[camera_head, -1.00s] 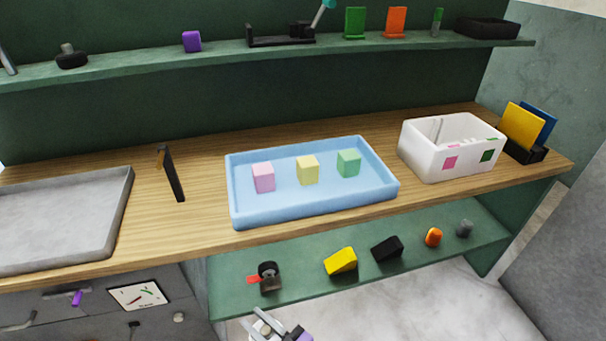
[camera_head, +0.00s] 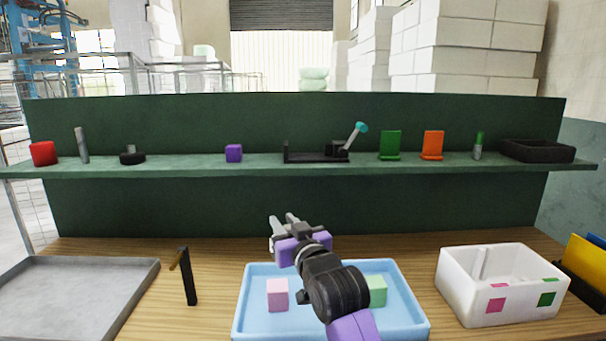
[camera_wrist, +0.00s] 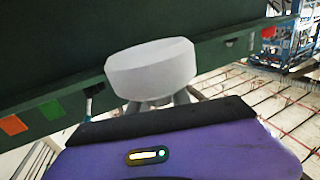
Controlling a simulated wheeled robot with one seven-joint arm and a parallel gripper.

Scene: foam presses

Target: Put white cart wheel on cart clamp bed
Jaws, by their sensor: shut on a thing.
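The white cart wheel (camera_wrist: 152,68) is a plain white disc in the wrist view, held at the tips of the fingers of my gripper (camera_wrist: 160,101). In the head view my gripper (camera_head: 286,222) is above the blue tray and in front of the back panel, lower than the shelf. The wheel cannot be clearly told from the pale fingers there. What I take for the cart clamp is a black fixture on the shelf, with a flat bed (camera_head: 306,158) and a raised lever with a teal tip (camera_head: 361,127). No wheel shows on the bed.
The shelf (camera_head: 200,166) also carries a purple cube (camera_head: 234,153), a green plate (camera_head: 390,145), an orange plate (camera_head: 432,145) and a black tray (camera_head: 538,151). Below are a blue tray (camera_head: 240,325), a white bin (camera_head: 505,305), a grey tray (camera_head: 150,270) and a black post (camera_head: 188,278).

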